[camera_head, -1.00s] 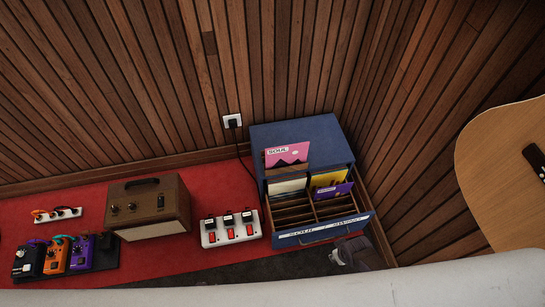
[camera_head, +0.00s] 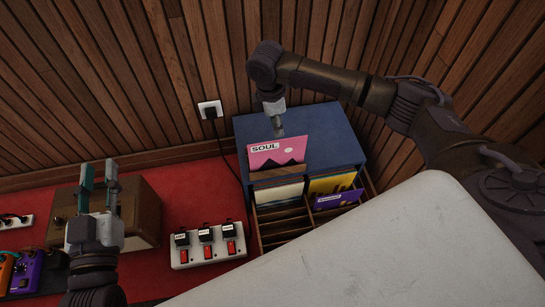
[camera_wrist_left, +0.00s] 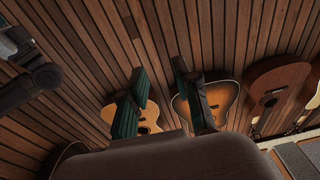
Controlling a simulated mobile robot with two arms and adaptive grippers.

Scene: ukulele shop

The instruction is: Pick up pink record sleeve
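My right gripper (camera_head: 279,131) hangs from above at the sleeve's top edge. Its fingers look narrow and edge-on, and I cannot tell whether they touch or grip the sleeve. My left gripper (camera_head: 99,180) is open and empty, its teal fingers pointing up in front of the brown amplifier. They also show apart in the left wrist view (camera_wrist_left: 163,110), with nothing between them.
A white switch box (camera_head: 208,245) sits left of the drawer. My pale body covers the lower right. Guitars (camera_wrist_left: 216,98) hang on the wooden wall in the wrist view.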

